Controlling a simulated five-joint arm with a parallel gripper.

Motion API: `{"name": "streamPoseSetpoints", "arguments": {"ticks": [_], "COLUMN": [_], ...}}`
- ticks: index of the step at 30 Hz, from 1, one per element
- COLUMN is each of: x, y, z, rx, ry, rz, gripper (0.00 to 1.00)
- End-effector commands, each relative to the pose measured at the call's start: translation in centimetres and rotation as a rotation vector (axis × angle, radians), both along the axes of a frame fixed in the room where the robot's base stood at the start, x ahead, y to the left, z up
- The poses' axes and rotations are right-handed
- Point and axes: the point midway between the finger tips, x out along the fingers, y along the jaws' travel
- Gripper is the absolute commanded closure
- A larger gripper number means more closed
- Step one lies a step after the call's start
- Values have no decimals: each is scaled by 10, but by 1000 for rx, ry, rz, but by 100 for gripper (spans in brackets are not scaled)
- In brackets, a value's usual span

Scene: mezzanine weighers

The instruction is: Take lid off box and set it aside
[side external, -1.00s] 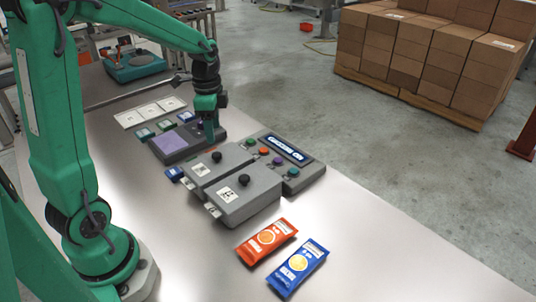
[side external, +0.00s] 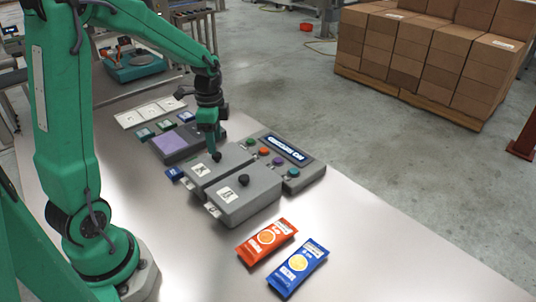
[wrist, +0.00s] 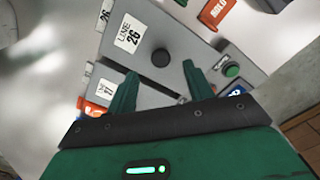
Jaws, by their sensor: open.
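Two grey boxes with flat lids and black round knobs stand side by side. The near box (side external: 247,200) has its lid knob (side external: 244,180) clear of my gripper. In the wrist view my gripper (wrist: 160,70) is open, with nothing seen held. Both lids appear on.
A control panel (side external: 307,169) with coloured buttons and a lit display stands right of the boxes. A purple-topped unit (side external: 174,142) is behind them. An orange packet (side external: 266,241) and a blue packet (side external: 298,267) lie in front. The table's right front is clear.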

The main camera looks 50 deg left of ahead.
Motion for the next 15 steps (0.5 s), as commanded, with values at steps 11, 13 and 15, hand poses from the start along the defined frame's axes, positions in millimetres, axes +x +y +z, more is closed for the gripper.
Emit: {"name": "streamPoseSetpoints", "arguments": {"ticks": [11, 13, 15], "x": [0, 0, 1], "y": [1, 1, 1], "z": [-40, -43, -44], "rx": [-1, -1, -1], "ry": [3, 2, 1], "rz": [0, 0, 0], "gripper": [48, 48, 48]}}
